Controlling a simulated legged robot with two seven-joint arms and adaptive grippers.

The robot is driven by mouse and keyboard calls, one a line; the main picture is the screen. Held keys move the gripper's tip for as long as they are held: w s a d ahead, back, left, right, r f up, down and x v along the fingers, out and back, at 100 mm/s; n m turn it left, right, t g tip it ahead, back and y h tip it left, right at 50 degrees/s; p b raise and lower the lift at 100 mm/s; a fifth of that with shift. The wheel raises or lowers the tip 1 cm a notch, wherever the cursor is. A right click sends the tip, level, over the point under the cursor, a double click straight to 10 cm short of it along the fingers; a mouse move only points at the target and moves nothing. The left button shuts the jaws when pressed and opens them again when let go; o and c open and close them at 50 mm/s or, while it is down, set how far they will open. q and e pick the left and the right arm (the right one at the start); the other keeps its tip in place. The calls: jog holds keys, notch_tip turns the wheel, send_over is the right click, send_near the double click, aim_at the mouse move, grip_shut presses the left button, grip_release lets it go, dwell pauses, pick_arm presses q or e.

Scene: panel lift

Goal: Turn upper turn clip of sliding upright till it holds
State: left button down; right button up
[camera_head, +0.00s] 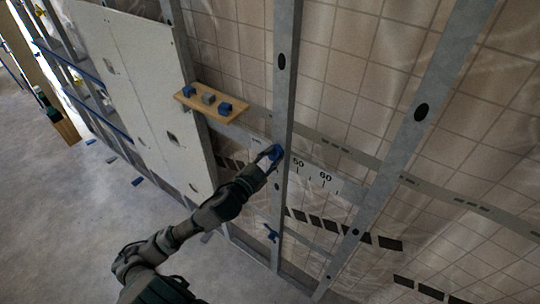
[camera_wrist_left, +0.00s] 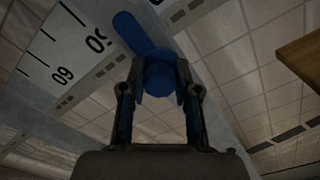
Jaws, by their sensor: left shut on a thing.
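The sliding upright (camera_head: 285,80) is a grey metal stud running from the top of the head view down past my left gripper (camera_head: 272,154). The blue upper turn clip (camera_head: 278,151) sits on it at the height of the numbered scale, mostly hidden by the gripper. In the left wrist view, the clip's lever (camera_wrist_left: 133,34) sticks out up and left from its round knob, across the grey metal. The two fingers of my left gripper (camera_wrist_left: 160,92) are shut on the knob from both sides. A blue lower turn clip (camera_head: 271,232) is farther down the upright. My right gripper is not in view.
A wooden shelf (camera_head: 187,98) with several small blocks juts out left of the upright. A white board (camera_head: 130,75) covers the wall frame farther left. The scale strip (camera_head: 312,174) runs behind the upright. Another metal stud (camera_head: 413,125) stands to the right.

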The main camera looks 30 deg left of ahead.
aim_at(279, 127)
pick_arm(q)
jog(key=shift+n, duration=0.3)
jog(key=c, duration=0.8)
grip_release()
jog(key=shift+c, duration=0.2)
jog(key=shift+w+d+f, duration=0.1)
jog(key=shift+w, duration=0.15)
notch_tip(279, 127, up, 10)
jog(key=shift+f, duration=0.1)
